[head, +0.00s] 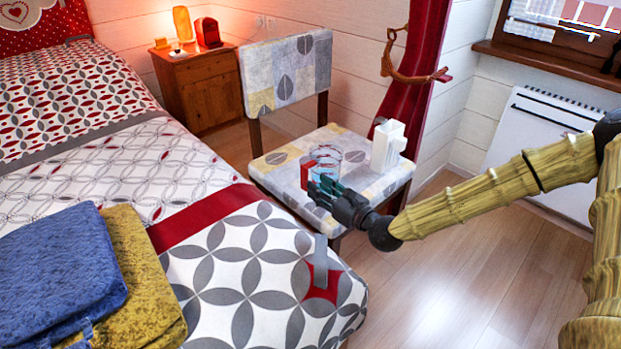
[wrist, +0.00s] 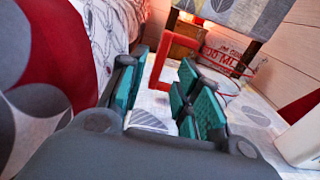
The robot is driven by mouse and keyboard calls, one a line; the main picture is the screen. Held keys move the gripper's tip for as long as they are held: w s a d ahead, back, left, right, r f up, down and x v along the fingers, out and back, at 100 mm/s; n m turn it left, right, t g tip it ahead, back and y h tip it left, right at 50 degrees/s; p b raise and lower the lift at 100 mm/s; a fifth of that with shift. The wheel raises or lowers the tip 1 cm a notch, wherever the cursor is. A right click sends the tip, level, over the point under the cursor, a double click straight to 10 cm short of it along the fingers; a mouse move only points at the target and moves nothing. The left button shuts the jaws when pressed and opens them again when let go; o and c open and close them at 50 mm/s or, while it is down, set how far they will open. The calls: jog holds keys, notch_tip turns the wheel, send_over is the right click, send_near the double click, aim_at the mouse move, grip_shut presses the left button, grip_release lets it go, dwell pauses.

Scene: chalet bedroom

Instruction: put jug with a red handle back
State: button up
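The jug with a red handle (head: 327,158) is clear with red print and stands upright on the chair seat (head: 284,178). Its red handle (wrist: 158,64) is on the jug's left side. My gripper (head: 322,186) is at the near side of the jug, just in front of the handle. In the wrist view my gripper (wrist: 155,80) is open, with teal finger pads either side of the handle's line. I cannot tell whether they touch it. The jug's clear body (wrist: 222,62) shows behind the right fingers, which partly hide it.
A white pitcher (head: 387,146) stands on the seat to the right of the jug. The chair backrest (head: 287,72) rises behind. The bed (head: 250,262) is close on the left, with folded blue and yellow cloths. A nightstand (head: 200,92) holds two lamps. Floor is clear at right.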

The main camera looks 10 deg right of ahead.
jog(key=shift+p+v, duration=0.65)
jog(key=shift+v, duration=2.3)
